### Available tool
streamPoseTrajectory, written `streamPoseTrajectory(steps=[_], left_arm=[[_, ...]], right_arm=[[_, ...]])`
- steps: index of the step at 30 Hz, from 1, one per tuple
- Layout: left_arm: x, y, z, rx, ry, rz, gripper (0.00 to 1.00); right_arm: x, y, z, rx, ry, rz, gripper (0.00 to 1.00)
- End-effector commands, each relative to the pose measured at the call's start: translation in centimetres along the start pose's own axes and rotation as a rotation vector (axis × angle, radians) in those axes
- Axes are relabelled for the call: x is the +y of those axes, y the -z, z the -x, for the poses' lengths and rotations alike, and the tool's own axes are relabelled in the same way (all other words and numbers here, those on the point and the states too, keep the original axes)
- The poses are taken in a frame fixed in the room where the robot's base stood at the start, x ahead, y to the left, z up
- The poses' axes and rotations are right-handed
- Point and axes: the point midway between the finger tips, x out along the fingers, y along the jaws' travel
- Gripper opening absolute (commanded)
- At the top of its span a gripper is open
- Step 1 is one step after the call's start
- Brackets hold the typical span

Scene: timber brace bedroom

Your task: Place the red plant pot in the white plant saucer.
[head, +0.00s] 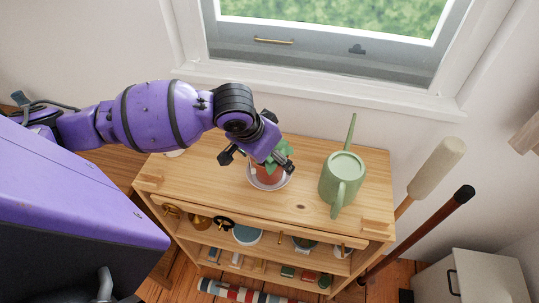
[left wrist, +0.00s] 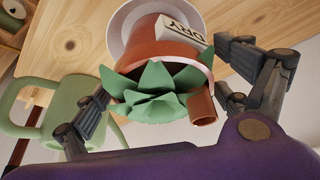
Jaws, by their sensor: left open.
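The red plant pot (head: 268,179), with a green leafy plant, stands on the wooden top of a shelf unit. The white plant saucer (head: 287,184) shows around its base, and the pot appears to sit in it. In the left wrist view the pot (left wrist: 147,52) carries a white tag reading "DRY" and a small terracotta tube, with the saucer (left wrist: 119,30) behind its base. My left gripper (head: 259,162) is over the pot, open, its fingers on either side of the plant and apart from the pot in the left wrist view. My right gripper is not in view.
A green watering can (head: 342,180) stands right of the pot on the shelf top (head: 210,180). The window (head: 335,50) is behind. Long-handled tools (head: 425,225) lean at the right. Lower shelves hold small items. The front left of the top is clear.

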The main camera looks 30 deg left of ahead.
Motion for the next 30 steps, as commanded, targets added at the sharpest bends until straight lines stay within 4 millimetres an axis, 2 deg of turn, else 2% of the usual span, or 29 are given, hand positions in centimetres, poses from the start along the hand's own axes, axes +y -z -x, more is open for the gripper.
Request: streamPoseTrajectory(steps=[5,8,15,21,25,30], left_arm=[[0.0,0.2,1.0,0.002,0.001,0.000,0.93],[-0.1,0.3,2.7,0.005,0.002,-0.001,0.93],[-0.1,0.3,8.1,0.006,0.003,-0.001,0.93],[0.0,0.3,11.2,0.004,0.001,0.000,0.93],[0.0,0.1,12.1,0.000,0.000,0.000,0.93],[0.0,0.1,12.3,-0.002,-0.001,0.000,0.93]], right_arm=[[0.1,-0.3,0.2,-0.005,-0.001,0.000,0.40],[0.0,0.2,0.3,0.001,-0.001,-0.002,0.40],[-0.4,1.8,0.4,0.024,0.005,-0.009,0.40],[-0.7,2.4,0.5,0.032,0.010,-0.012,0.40],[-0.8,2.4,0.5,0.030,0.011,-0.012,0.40],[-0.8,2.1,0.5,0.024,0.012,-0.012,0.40]])
